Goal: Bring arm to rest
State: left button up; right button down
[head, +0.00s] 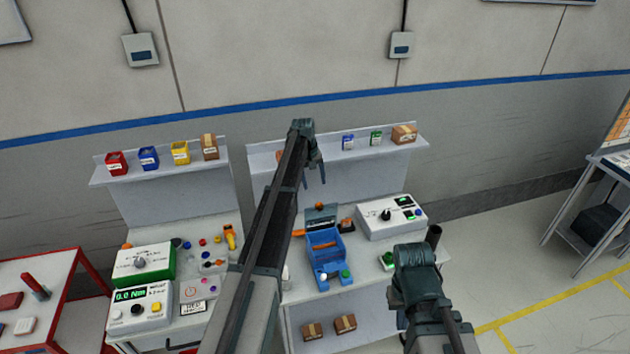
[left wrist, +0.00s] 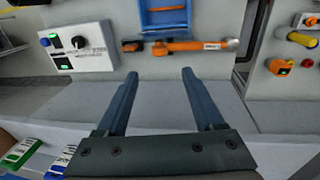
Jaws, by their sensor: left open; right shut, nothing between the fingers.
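My left gripper (head: 313,178) is at the end of the long dark arm that reaches up across the middle of the head view, in front of the back shelf. Its fingers point down, spread apart and empty. The left wrist view shows the same open fingers (left wrist: 160,78) over the grey bench, with nothing between them. My right gripper (head: 415,268) is at lower right in the head view, near the bench's right front corner. It is shut and empty, and its fingers are mostly hidden by its own wrist.
A blue module (head: 324,250) stands on the right bench. An orange-handled hammer (left wrist: 190,46) lies by it in the left wrist view. A white control box (head: 392,217) stands at right. The shelf holds a brown box (head: 404,133) and small packs. Open floor lies at right.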

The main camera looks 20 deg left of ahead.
dwell(0.3)
pick_arm(q)
jog(key=s+d+f+m+b, duration=0.2)
jog(key=s+d+f+b, duration=0.3)
jog(key=s+d, duration=0.35)
jog(key=s+d+f+m+b, duration=0.2)
jog(key=s+d+f+b, duration=0.3)
jog(key=s+d, duration=0.3)
jog(key=s+d+f+m+b, duration=0.2)
jog(key=s+f+b, duration=0.1)
jog(key=s, duration=0.6)
jog(key=s+d+f+m+g+y+b, duration=0.1)
jog(key=s+d+f+m+b, duration=0.1)
jog(key=s, duration=0.6)
jog(key=s+d+f+m+y+b, duration=0.1)
jog(key=s+d+f+m+b, duration=0.1)
jog(key=s+f+b, duration=0.3)
jog(key=s+d, duration=0.1)
jog(key=s, duration=0.3)
jog(key=shift+s+d+f+m, duration=0.2)
jog(key=shift+s+d+m, duration=0.1)
jog(key=shift+s, duration=0.05)
